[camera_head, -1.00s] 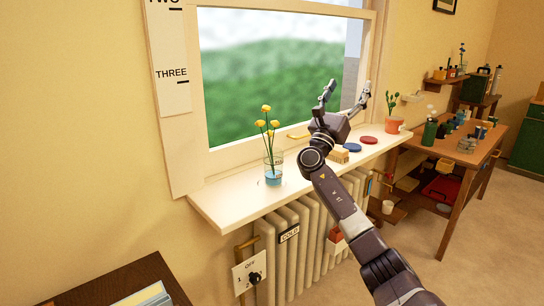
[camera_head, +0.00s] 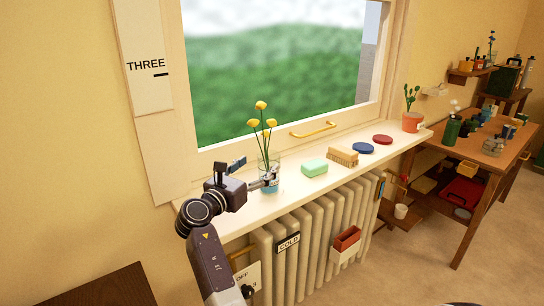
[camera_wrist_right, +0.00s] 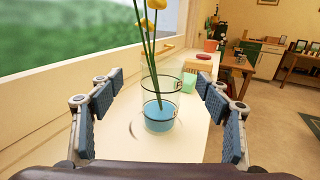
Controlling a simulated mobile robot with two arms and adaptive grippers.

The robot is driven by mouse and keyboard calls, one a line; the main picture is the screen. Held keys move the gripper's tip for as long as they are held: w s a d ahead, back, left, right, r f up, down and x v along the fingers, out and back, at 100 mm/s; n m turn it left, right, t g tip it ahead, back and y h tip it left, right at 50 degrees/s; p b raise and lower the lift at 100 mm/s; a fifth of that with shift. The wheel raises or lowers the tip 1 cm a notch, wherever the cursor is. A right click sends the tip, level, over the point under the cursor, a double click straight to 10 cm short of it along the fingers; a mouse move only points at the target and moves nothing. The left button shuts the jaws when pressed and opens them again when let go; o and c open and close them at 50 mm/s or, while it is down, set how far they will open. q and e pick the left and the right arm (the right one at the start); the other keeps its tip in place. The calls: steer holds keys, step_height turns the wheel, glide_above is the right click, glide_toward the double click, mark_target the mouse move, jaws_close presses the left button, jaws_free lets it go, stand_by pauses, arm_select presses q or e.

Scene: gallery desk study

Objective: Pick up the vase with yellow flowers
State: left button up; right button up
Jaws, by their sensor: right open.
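The vase (camera_head: 266,184) is clear glass with blue water in the bottom and stands upright on the white windowsill (camera_head: 234,222). Yellow flowers (camera_head: 262,122) on green stems rise from it. My right gripper (camera_head: 253,172) is at the vase's left side in the head view, low near the sill. In the right wrist view, the vase (camera_wrist_right: 158,108) stands ahead of and between the spread, open fingers (camera_wrist_right: 160,117), with bare sill visible on both sides of it. No contact shows. My left gripper is not in view.
Along the sill to the right are a green soap-like block (camera_head: 314,168), a brush (camera_head: 343,157), a blue disc (camera_head: 363,148), a red disc (camera_head: 382,139) and a potted cactus (camera_head: 412,121). The window is behind; a radiator (camera_head: 311,232) is below. A cluttered wooden table (camera_head: 490,150) stands right.

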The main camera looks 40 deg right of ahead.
mark_target(274, 155)
steer(key=x, duration=0.2)
steer(key=shift+d, duration=0.3)
steer(key=x, duration=0.2)
steer(key=p+x, duration=0.1)
steer(key=shift+d+f, duration=0.35)
steer(key=shift+f, duration=0.05)
steer(key=shift+w+d, duration=0.1)
steer(key=shift+d, duration=0.05)
steer(key=c, duration=1.8)
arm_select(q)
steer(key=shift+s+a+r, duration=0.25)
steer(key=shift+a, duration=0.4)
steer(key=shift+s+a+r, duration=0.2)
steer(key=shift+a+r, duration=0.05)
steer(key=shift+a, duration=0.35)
arm_select(e)
steer(key=shift+r, duration=0.1)
